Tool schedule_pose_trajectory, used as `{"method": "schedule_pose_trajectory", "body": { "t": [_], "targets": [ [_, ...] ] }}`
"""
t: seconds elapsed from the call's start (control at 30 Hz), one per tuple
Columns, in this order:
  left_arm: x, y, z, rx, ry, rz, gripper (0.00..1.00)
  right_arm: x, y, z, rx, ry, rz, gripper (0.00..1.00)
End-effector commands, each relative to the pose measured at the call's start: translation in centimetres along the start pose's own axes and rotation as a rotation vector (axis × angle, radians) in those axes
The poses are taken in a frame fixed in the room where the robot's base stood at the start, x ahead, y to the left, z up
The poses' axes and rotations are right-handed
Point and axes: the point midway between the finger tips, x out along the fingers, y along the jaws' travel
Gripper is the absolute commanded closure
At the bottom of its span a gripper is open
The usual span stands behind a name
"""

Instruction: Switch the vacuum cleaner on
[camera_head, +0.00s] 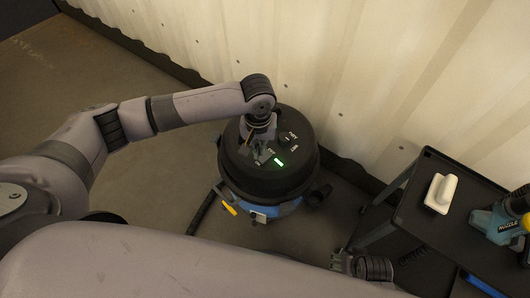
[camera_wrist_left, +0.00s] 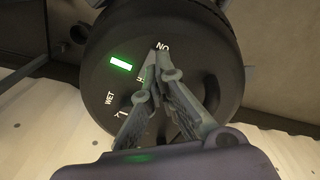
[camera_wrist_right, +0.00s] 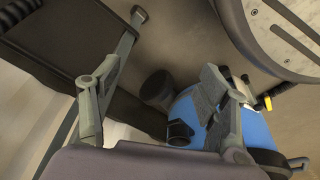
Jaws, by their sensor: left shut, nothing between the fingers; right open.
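The vacuum cleaner (camera_head: 302,175) stands on the floor by the wall, with a round black lid and blue body. Its lid carries white lettering and a lit green light (camera_head: 278,162), also in the left wrist view (camera_wrist_left: 120,63). My left gripper (camera_head: 258,157) is shut and empty over the lid. In the left wrist view its fingertips (camera_wrist_left: 158,57) are beside the ON label and cover part of the switch area; I cannot tell whether they touch it. My right gripper (camera_wrist_right: 158,75) is open and empty, with the vacuum's blue body (camera_wrist_right: 248,124) behind its right finger.
A black cart (camera_head: 410,215) stands at the right, holding a white block-like object (camera_head: 440,193) and a teal tool (camera_head: 494,222). The corrugated wall (camera_head: 370,70) is close behind the vacuum. A dark hose (camera_head: 203,212) lies at its left. Floor further left is clear.

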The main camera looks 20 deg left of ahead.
Motion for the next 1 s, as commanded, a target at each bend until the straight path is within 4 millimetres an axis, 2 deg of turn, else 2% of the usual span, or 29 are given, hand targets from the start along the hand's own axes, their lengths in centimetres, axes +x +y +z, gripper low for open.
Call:
{"method": "schedule_pose_trajectory", "body": {
  "t": [1.0],
  "targets": [
    [-1.8, 0.0, 0.0, 0.0, -0.001, 0.001, 1.0, 5.5, -0.4, 5.9, -0.009, -0.045, -0.006, 0.31]
  ]
}}
